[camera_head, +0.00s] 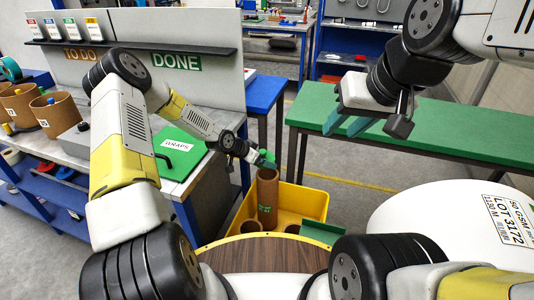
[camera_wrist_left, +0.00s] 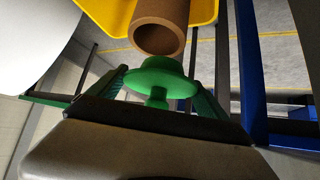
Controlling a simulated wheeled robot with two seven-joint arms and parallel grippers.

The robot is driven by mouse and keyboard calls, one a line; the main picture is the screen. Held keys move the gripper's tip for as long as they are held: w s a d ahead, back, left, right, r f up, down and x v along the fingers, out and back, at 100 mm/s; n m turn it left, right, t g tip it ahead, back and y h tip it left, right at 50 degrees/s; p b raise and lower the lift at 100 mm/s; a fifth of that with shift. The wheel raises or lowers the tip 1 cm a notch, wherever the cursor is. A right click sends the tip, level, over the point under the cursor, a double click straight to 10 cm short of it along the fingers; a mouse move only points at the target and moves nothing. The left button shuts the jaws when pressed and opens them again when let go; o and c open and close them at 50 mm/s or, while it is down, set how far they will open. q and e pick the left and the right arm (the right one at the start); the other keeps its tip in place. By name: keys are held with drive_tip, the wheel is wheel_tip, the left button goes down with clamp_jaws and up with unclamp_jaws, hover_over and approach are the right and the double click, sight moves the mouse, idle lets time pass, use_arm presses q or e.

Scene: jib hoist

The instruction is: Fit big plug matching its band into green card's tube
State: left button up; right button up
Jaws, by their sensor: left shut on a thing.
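My left gripper (camera_head: 258,160) is shut on a green plug (camera_head: 268,159); in the left wrist view its fingers (camera_wrist_left: 155,95) flank the plug's stem. The plug's wide green disc (camera_wrist_left: 160,77) faces a brown cardboard tube (camera_head: 267,190). The tube's open mouth (camera_wrist_left: 158,40) shows just beyond the disc, and the disc appears outside it. The tube stands upright at the yellow bin and bears a green mark. A green-topped card (camera_head: 71,28) stands among several cards on the board's shelf. My right gripper (camera_head: 348,125) is open and empty, high at the right.
The yellow bin (camera_head: 312,200) also holds shorter tubes. A round wood-topped surface (camera_head: 265,256) lies in front. A green bench (camera_head: 450,130) and a white lot-labelled drum (camera_head: 430,215) are at right.

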use_arm(q)
drive_tip(key=shift+m, duration=0.4)
drive_tip(key=f, duration=0.1)
drive_tip(key=d+f, duration=0.2)
drive_tip(key=f, duration=0.1)
drive_tip(key=shift+s, duration=0.25)
drive_tip(key=shift+f, duration=0.3)
drive_tip(key=shift+f, duration=0.65)
drive_tip(key=shift+f, duration=0.7)
drive_tip(key=o, duration=1.1)
drive_tip(key=v, duration=0.8)
drive_tip(key=shift+w, duration=0.15)
drive_tip(key=shift+f, duration=0.1)
